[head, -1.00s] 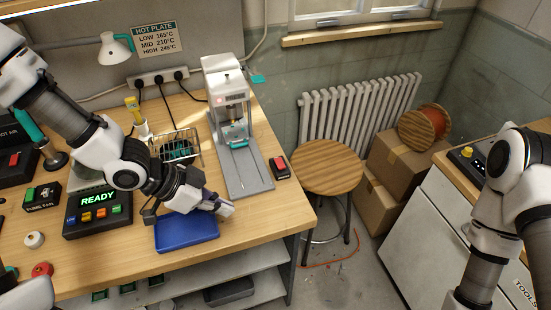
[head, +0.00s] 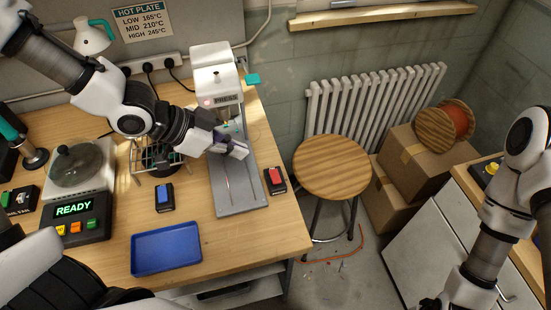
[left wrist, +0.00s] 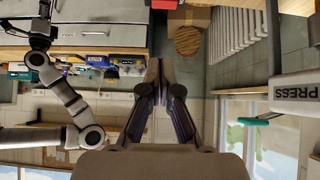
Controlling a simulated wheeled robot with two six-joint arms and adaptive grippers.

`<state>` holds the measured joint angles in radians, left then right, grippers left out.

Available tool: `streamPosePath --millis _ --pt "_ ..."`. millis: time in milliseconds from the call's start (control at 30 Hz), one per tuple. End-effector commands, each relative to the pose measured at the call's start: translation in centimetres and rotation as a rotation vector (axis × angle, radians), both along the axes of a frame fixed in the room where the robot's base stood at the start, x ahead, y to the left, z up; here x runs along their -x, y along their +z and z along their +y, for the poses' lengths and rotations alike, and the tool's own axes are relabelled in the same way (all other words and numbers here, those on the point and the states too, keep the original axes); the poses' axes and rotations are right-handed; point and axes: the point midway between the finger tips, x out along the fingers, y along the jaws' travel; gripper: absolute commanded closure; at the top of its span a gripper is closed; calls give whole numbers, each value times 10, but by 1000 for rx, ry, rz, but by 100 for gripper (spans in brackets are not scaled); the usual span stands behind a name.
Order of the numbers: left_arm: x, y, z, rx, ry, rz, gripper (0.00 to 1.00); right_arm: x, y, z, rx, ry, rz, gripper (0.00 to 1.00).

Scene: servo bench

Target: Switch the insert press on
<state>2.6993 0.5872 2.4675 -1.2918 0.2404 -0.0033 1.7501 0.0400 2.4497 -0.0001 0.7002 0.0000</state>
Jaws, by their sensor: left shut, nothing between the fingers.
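The insert press (head: 215,65) is a white machine marked PRESS with a long grey base, standing at the back right of the bench; its white head with the lettering also shows in the left wrist view (left wrist: 296,92). A small reddish light shows on its front. A dark switch box with a red rocker (head: 275,180) lies on the bench just right of the base. My left gripper (head: 240,150) is shut and empty, in front of the press column and over its base, left of the red switch; its fingers show in the left wrist view (left wrist: 161,75). My right gripper (left wrist: 40,38) is small there.
A switch box with a blue rocker (head: 164,196) sits left of the press base, behind a blue tray (head: 166,248). A hot plate (head: 75,220) reads READY. A round stool (head: 332,167) stands off the bench's right edge.

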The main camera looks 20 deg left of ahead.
Motion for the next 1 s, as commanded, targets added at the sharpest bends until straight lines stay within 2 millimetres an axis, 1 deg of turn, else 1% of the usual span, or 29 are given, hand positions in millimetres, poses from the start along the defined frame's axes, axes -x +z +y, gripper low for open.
streamPosePath --millis 200,367,567,800,900,1000 --pt "0 -1 0 -1 0 1 100 1 0 0 0 0 1 60" --pt "-5 -12 -7 -4 0 3 100 1 -7 0 0 0 1 60" --pt "-18 -39 -29 -8 -5 4 100 0 -17 0 0 0 1 60" --pt "-38 -74 -60 -6 -4 4 100 0 -16 0 0 0 1 60" --pt "-38 -92 -59 0 1 6 100 0 -17 0 0 0 0 60" --pt "-38 -104 -59 1 1 3 100 0 -16 0 0 0 1 60"
